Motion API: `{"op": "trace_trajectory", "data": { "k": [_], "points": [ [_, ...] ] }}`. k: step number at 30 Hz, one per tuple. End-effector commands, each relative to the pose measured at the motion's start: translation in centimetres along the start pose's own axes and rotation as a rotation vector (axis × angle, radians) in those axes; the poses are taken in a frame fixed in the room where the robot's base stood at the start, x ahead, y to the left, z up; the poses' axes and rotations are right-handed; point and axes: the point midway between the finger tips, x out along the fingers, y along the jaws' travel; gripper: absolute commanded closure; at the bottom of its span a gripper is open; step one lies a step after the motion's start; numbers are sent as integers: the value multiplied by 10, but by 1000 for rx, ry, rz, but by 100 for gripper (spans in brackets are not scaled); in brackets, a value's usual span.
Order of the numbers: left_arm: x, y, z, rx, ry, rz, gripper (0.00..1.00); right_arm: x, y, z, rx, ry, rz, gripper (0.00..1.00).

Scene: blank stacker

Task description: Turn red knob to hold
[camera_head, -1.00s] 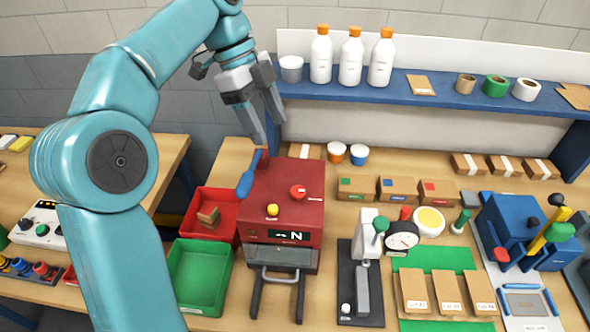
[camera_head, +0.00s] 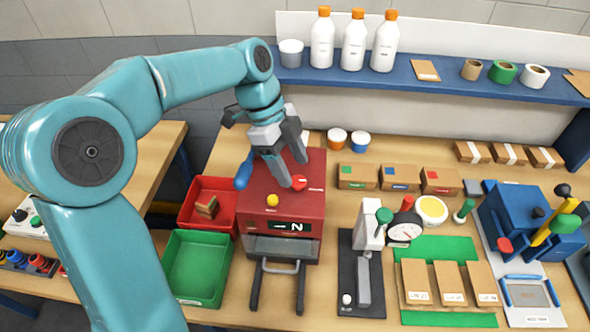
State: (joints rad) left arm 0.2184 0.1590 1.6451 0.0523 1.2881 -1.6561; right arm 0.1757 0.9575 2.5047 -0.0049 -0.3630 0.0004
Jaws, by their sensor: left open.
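The red knob (camera_head: 299,183) sits on top of the dark red machine (camera_head: 312,211), toward its right side. A yellow knob (camera_head: 272,200) is to its left and nearer the front. My left gripper (camera_head: 293,172) is open and points down over the machine's top, with its fingertips close to the red knob. One finger partly overlaps the knob in the picture, and I cannot tell whether they touch. The machine's front display (camera_head: 291,226) shows a mark and what looks like an N. My right gripper is not in view.
A blue lever (camera_head: 244,172) stands at the machine's left side. Red (camera_head: 227,207) and green (camera_head: 199,268) bins are to the left. A press (camera_head: 367,262) stands to the right. A blue shelf (camera_head: 400,78) with bottles runs above the back.

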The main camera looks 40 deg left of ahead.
Motion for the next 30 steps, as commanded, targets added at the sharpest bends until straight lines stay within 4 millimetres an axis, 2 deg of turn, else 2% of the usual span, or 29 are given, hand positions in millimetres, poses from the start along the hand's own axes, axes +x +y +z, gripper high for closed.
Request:
{"op": "trace_trajectory", "data": {
  "k": [3,6,16,21,30],
  "points": [
    [16,-1,0,0,0,2,39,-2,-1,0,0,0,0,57],
    [23,-2,1,0,0,1,39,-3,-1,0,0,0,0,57],
    [27,-2,1,0,0,-1,39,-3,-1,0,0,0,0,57],
    [27,-2,1,0,0,0,94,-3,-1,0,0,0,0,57],
    [28,-2,2,-19,-1,-8,95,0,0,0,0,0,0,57]
  ]
}}
